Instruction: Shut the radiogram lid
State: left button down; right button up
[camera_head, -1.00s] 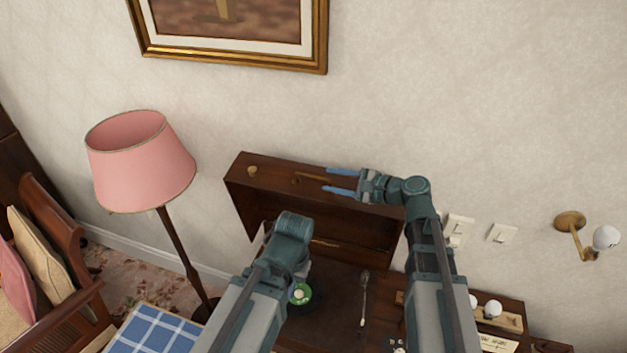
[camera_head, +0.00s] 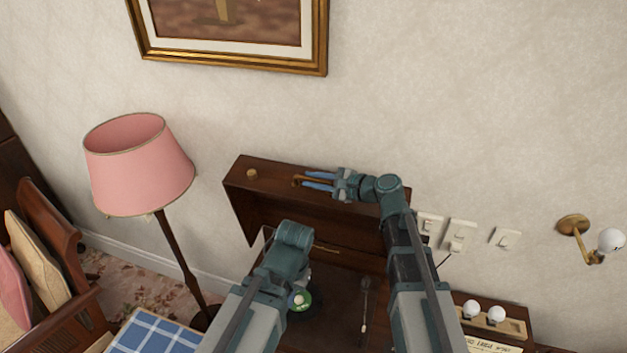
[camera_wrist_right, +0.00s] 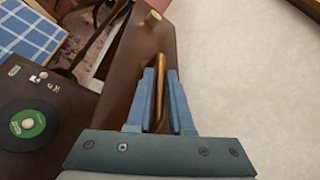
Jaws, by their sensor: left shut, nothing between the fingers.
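The radiogram lid (camera_head: 330,215) stands raised against the wall, a dark wooden box-like lid with its inside showing. A brass handle (camera_wrist_right: 161,80) runs along its edge. My right gripper (camera_head: 304,180) is at this handle, its two blue fingers apart with the handle between them; the right wrist view shows the same fingers (camera_wrist_right: 162,85). My left gripper (camera_head: 288,245) is low in front of the lid, shut and empty, mostly hidden by its own wrist. The record (camera_wrist_right: 27,125) with a green label lies in the open radiogram (camera_head: 335,300).
A pink floor lamp (camera_head: 140,165) stands left of the radiogram. The tonearm (camera_head: 364,300) lies right of the record. Several wall switches (camera_head: 460,236) and a wooden holder with bulbs (camera_head: 490,318) are at the right. A brass knob (camera_wrist_right: 153,18) sits on the lid.

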grip_shut()
dwell(1.0)
